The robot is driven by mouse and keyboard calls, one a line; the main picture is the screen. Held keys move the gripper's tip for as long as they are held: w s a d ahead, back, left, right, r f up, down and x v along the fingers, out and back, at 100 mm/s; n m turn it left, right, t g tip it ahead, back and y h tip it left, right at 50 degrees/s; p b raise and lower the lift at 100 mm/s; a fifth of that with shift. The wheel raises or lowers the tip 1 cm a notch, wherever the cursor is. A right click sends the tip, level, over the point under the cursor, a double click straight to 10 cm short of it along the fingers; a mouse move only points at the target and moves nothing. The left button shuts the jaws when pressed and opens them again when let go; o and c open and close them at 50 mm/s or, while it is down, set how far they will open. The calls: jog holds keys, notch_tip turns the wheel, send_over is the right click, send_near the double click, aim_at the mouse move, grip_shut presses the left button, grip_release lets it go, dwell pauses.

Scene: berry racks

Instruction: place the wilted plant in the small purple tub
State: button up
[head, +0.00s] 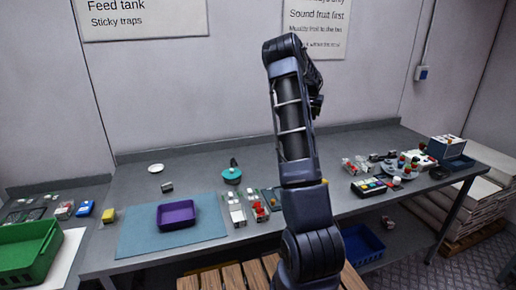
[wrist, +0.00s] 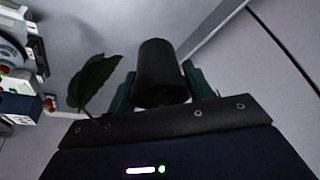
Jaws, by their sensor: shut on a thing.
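In the wrist view my gripper (wrist: 160,77) is shut on a dark pot (wrist: 160,65), with one green finger on each side of it. A dark, drooping leaf (wrist: 95,80) hangs beside the pot, so this looks like the wilted plant. In the head view my raised arm stands mid-picture, and the gripper and plant are mostly hidden behind it. The small purple tub (head: 177,223) sits on the blue-grey mat (head: 135,238) at the left of the bench, apart from my arm, and looks empty.
A yellow block (head: 108,216) is at the mat's left edge, and a teal round item (head: 231,176) stands behind the tub. Small items crowd the bench around my arm and at the right. A green crate (head: 25,258) is far left; a blue bin (head: 362,247) is below the bench.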

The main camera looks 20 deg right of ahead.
jog(key=s+a+f+n+y, duration=0.15)
jog(key=a+n, duration=0.45)
jog(key=a, duration=1)
jog(key=s+a+n+y, duration=0.25)
jog(key=a+n, duration=0.35)
jog(key=a, duration=0.9)
jog(key=s+a+n+y, duration=0.25)
jog(key=a+n, duration=0.35)
jog(key=a, duration=1)
notch_tip(320, 180, up, 2)
jog(key=n+g, duration=0.7)
jog(key=n, duration=1.2)
send_over(177, 219)
jog(key=shift+h, duration=0.25)
notch_tip(177, 219, down, 19)
jog(key=shift+f, duration=0.2)
jog(key=shift+f, duration=0.15)
jog(key=o, duration=1)
